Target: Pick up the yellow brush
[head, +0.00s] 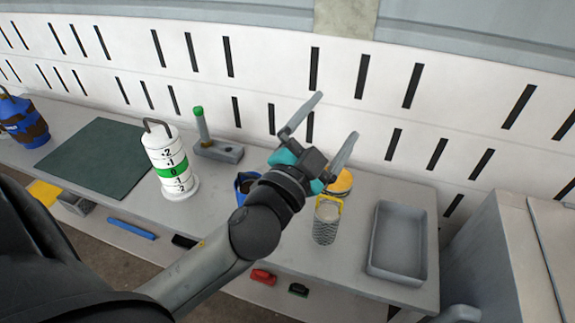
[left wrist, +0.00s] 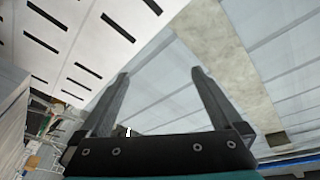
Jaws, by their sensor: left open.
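I cannot clearly make out a yellow brush. In the head view, a flat yellow thing (head: 43,192) lies at the far left, below the bench top. A yellow-rimmed round thing (head: 341,182) sits on the bench, partly hidden behind my left wrist. A mesh holder with a yellow handle (head: 325,227) stands in front of it. My left gripper (head: 336,116) is open and empty, raised above the bench before the slotted white wall. In the left wrist view its two fingers (left wrist: 160,72) are spread, with only wall and ceiling between them. My right gripper is not in view.
The bench holds a white numbered cylinder (head: 165,160), a green mat (head: 95,157), a grey block with a green-topped post (head: 218,151), a blue container (head: 22,120) and a grey tray (head: 376,263). Red (head: 263,276) and green (head: 298,289) items lie lower, in front.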

